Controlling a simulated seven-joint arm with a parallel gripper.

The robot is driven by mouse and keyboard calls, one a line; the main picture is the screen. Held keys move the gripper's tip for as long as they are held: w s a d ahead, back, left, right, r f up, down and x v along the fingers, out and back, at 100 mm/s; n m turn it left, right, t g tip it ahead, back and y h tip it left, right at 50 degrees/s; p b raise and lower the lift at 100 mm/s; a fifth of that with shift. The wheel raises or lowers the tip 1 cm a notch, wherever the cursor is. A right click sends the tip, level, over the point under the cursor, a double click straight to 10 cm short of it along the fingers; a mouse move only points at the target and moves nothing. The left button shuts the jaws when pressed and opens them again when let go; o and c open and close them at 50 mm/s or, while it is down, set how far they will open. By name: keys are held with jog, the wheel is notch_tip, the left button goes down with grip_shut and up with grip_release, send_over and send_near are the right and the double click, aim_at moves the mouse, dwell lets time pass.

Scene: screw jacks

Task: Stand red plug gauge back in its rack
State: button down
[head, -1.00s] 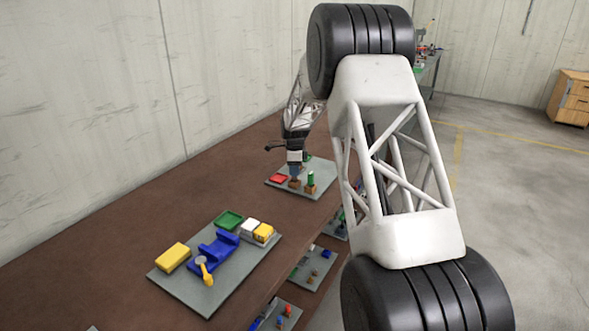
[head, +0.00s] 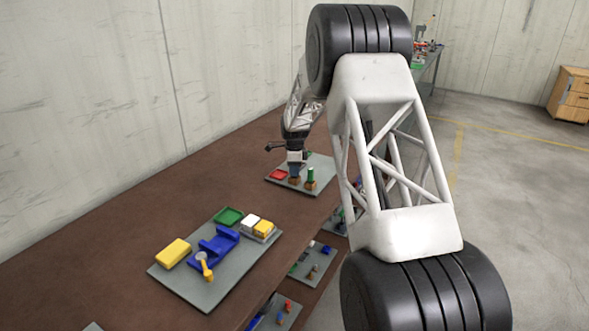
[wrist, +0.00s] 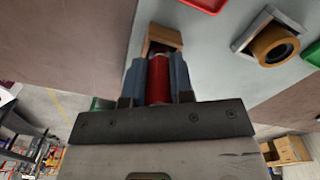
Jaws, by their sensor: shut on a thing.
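My gripper (wrist: 159,80) is shut on the red plug gauge (wrist: 158,79), whose ribbed red cylinder shows between the two blue-grey fingers in the wrist view. The wooden rack block (wrist: 162,37) lies directly beyond the gauge's far end. I cannot tell whether that end is inside the block or just above it. In the head view my gripper (head: 295,169) points down right over the wooden block (head: 294,182), and its fingers hide the gauge.
A red tray (head: 278,174) lies left of the block on the same grey board. The wrist view shows a brass ring (wrist: 273,46) in a grey holder. Nearer in the head view, another board carries a yellow box (head: 173,253) and a blue cradle (head: 216,245). Bare bench lies between the boards.

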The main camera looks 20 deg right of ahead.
jog(key=shift+f, duration=0.3)
jog(key=c, duration=0.9)
grip_release()
jog(key=shift+r, duration=3.9)
